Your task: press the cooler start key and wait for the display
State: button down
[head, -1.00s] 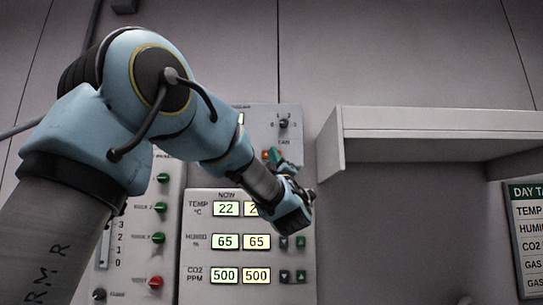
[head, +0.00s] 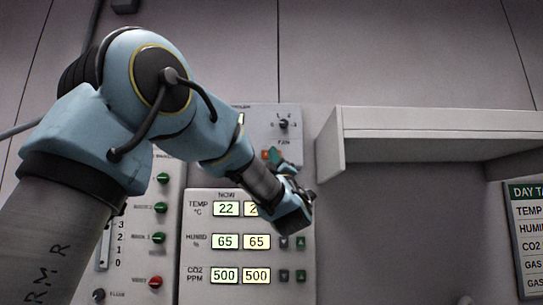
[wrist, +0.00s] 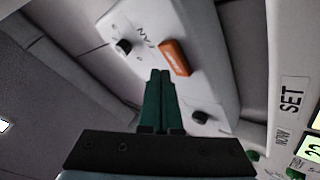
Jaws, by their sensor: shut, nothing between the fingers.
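The cooler panel (head: 291,117) is at the top of the wall unit in the head view, partly covered by my arm. The tips lie just left of the key's lower end in the wrist view; contact cannot be told.
A fan knob (wrist: 123,46) and another black knob (wrist: 200,117) flank the key. Below is a readout panel (head: 205,285) with lit numbers and small buttons. A switch panel (head: 172,219) is left of it. A pale shelf (head: 430,121) juts out on the right.

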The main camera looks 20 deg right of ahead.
jog(key=shift+w, duration=0.1)
jog(key=shift+w+d+b, duration=0.2)
jog(key=shift+w+b, duration=0.1)
jog(key=shift+b, duration=0.2)
jog(key=shift+w+d, duration=0.2)
jog(key=shift+w, duration=0.25)
dwell(0.8)
jog(key=shift+b, duration=0.3)
jog(key=shift+s+a+b, duration=0.4)
jog(key=shift+s+b, duration=0.45)
jog(key=shift+b, duration=0.1)
